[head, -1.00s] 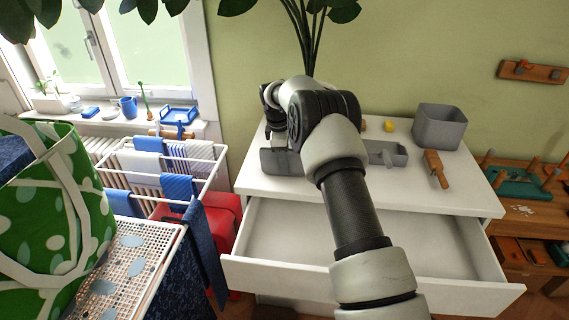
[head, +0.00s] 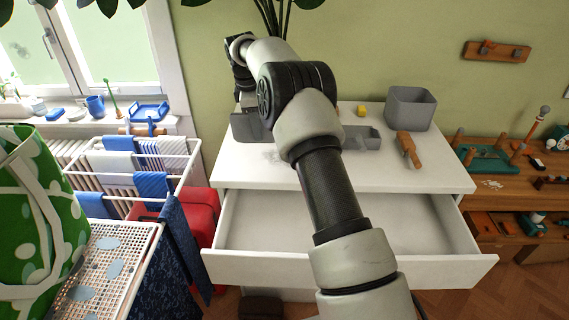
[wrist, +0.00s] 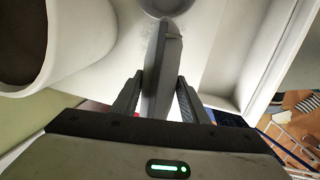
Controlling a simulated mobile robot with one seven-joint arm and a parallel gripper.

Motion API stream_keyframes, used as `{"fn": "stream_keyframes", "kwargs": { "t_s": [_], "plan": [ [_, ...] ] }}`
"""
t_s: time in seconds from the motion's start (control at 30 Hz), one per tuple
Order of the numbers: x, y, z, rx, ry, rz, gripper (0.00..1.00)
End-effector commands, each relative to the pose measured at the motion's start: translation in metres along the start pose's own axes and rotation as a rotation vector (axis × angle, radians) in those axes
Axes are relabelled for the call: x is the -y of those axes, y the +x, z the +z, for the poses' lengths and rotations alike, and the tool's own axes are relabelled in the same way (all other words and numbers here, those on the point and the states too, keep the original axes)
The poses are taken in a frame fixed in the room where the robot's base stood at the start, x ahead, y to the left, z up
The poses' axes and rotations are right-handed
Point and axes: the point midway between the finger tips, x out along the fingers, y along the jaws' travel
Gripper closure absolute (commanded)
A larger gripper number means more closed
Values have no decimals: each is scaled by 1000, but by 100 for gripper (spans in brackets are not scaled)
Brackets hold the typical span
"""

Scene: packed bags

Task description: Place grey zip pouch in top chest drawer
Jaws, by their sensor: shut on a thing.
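The grey zip pouch (wrist: 166,60) stands edge-on between the two fingers of my gripper (wrist: 157,97) in the wrist view. The fingers are shut on it. In the head view the pouch (head: 247,126) shows at the left end of the white chest top (head: 300,172), upright and seemingly raised above it. My arm hides most of the gripper there. The top chest drawer (head: 350,269) is pulled open below the chest top, in front of and to the right of the pouch. Its visible interior is empty; my arm covers its middle.
A grey bin (head: 409,108), a grey tray (head: 368,139), a wooden-handled tool (head: 409,149) and a yellow item (head: 361,110) stand on the chest. A drying rack (head: 150,160) and red case (head: 202,211) are left. A large pot (wrist: 62,40) is close to the gripper.

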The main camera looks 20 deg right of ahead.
Motion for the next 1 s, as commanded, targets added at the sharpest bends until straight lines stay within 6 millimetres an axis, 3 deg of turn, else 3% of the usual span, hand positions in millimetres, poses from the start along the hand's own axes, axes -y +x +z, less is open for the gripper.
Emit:
{"fn": "stream_keyframes", "kwargs": {
  "t_s": [0.17, 0.33, 0.7, 0.87, 1.0],
  "plan": [
    [4, -5, 1, 2, 29, -6, 100],
    [32, 2, 6, 15, 207, -33, 100],
    [159, 27, 32, 93, 834, -102, 100],
    [207, 39, 44, 124, 1008, -115, 100],
    [240, 63, 53, 130, 1050, -116, 100]
  ]
}}
